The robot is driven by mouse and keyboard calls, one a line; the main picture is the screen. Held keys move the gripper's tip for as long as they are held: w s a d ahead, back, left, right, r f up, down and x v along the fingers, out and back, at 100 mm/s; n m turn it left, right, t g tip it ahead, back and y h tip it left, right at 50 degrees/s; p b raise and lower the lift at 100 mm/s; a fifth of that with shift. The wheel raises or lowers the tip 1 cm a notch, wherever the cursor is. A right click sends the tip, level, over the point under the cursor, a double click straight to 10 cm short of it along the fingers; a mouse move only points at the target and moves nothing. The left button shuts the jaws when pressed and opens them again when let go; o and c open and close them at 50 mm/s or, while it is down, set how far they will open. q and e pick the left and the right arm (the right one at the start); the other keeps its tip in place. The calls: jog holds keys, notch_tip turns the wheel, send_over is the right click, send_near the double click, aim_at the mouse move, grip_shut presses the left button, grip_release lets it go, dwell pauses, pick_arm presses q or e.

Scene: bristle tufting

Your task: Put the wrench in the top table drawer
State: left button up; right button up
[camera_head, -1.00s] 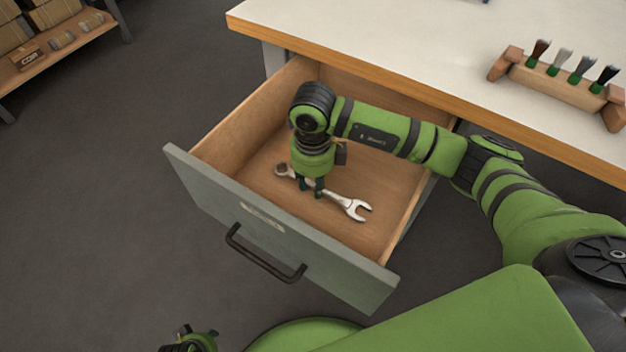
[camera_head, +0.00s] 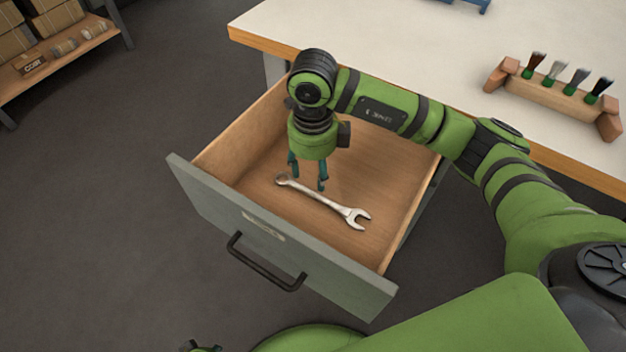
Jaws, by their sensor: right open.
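The silver wrench (camera_head: 325,202) lies flat on the wooden floor of the open table drawer (camera_head: 228,150). Its open-jaw end points to the lower right and its ring end to the upper left. My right gripper (camera_head: 308,182) is open and empty, pointing down just above the wrench, with its fingers apart from it. The drawer is pulled far out, with its grey front and black handle (camera_head: 264,264) facing me. Only a small dark piece of my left gripper (camera_head: 200,347) shows at the bottom edge, too little to tell its state.
The white tabletop (camera_head: 400,50) with a wooden edge is behind the drawer. A wooden rack (camera_head: 550,92) with several brushes stands on it at the right. A shelf (camera_head: 80,50) with boxes is at the far left. The floor left of the drawer is clear.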

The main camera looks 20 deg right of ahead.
pick_arm(q)
jog(key=shift+w+f, duration=0.15)
jog(key=shift+f, duration=0.1)
pick_arm(e)
notch_tip(320, 180, up, 4)
jog(key=shift+r, duration=0.1)
pick_arm(q)
jog(key=shift+c, duration=0.4)
dwell(0.7)
